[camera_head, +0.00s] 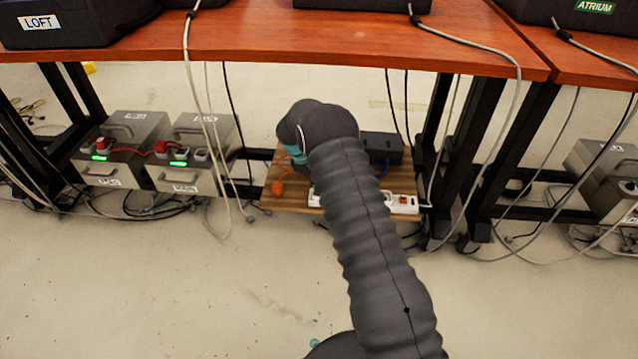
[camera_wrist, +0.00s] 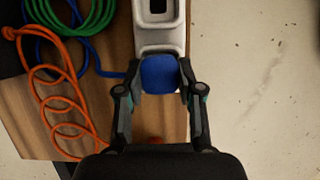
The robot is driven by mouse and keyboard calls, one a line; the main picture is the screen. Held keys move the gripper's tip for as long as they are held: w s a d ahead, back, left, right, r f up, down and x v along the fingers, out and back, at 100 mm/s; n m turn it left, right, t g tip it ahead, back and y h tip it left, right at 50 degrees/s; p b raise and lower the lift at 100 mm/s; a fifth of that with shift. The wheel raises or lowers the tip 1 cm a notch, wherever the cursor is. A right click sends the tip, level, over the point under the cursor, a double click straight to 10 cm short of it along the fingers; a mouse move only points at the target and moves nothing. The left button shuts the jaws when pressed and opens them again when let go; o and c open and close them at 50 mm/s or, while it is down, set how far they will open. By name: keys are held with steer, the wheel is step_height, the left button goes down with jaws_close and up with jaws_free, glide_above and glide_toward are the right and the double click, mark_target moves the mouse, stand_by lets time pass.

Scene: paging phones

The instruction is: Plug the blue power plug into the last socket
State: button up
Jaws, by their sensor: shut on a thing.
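The blue power plug (camera_wrist: 160,74) is between the fingertips of my gripper (camera_wrist: 160,80) in the wrist view. My gripper is shut on it. The plug sits at the near end of the white power strip (camera_wrist: 158,38), overlapping that end. I cannot tell whether it is seated in a socket or held above it. A dark socket opening (camera_wrist: 158,6) shows farther up the strip. In the head view the strip (camera_head: 404,205) lies on a wooden board, partly behind my arm. My arm hides the plug and fingertips there.
The wooden board (camera_wrist: 28,120) carries an orange coiled cable (camera_wrist: 62,95), a green cable (camera_wrist: 85,22) and a blue cable (camera_wrist: 106,72). A dark box (camera_head: 382,147) stands behind the strip. Grey power units (camera_head: 128,130) stand left under the desk (camera_head: 250,42). Cables hang from above.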

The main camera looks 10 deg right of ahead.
steer(key=shift+f, duration=0.35)
steer(key=o, duration=1.2)
steer(key=shift+o, duration=0.2)
steer(key=v, duration=1.2)
